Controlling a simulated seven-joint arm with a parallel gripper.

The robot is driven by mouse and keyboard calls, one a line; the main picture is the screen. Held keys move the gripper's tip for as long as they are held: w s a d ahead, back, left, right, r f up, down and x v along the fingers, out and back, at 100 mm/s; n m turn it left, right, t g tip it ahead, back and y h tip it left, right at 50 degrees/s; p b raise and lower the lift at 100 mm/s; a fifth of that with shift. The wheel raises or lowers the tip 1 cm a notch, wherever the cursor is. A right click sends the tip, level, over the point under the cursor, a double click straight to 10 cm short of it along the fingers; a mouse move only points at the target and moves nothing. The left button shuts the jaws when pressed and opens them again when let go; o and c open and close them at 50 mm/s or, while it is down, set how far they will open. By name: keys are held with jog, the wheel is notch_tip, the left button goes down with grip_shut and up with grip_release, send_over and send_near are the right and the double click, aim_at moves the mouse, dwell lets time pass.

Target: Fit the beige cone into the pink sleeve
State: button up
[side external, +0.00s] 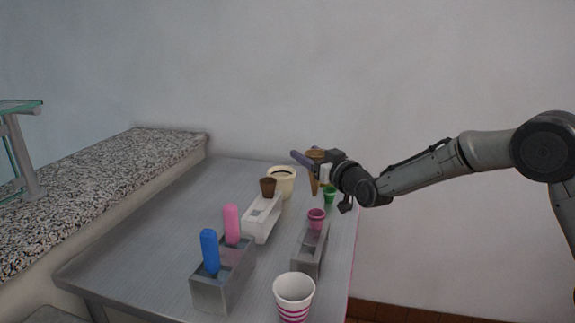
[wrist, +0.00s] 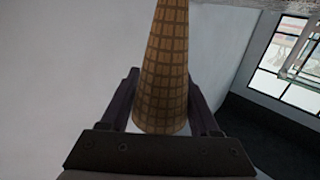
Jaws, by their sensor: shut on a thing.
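My gripper (side external: 309,156) is shut on the beige cone (side external: 315,184), a waffle-patterned cone held above the far right part of the table with its narrow tip pointing down. In the wrist view the cone (wrist: 165,70) stands between the two dark fingers of my gripper (wrist: 162,95). The pink sleeve (side external: 316,219) sits at the far end of a long grey holder (side external: 308,258), lower and nearer the camera than the cone. The cone and the sleeve are apart. The sleeve is not visible in the wrist view.
A green sleeve (side external: 329,195) stands just behind the pink one. A white holder (side external: 262,218) carries a brown cone (side external: 267,187), with a cream tub (side external: 283,180) behind. A grey block (side external: 222,278) holds blue and pink handles. A striped cup (side external: 294,297) stands in front.

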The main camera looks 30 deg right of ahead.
jog(key=shift+s+d+r, duration=0.1)
jog(key=shift+d+r, duration=0.35)
jog(key=shift+r, duration=0.25)
jog(key=shift+f, duration=2.9)
jog(key=shift+h, duration=0.4)
jog(key=shift+f, duration=4.2)
jog(key=o, duration=1.4)
jog(key=s, duration=1.4)
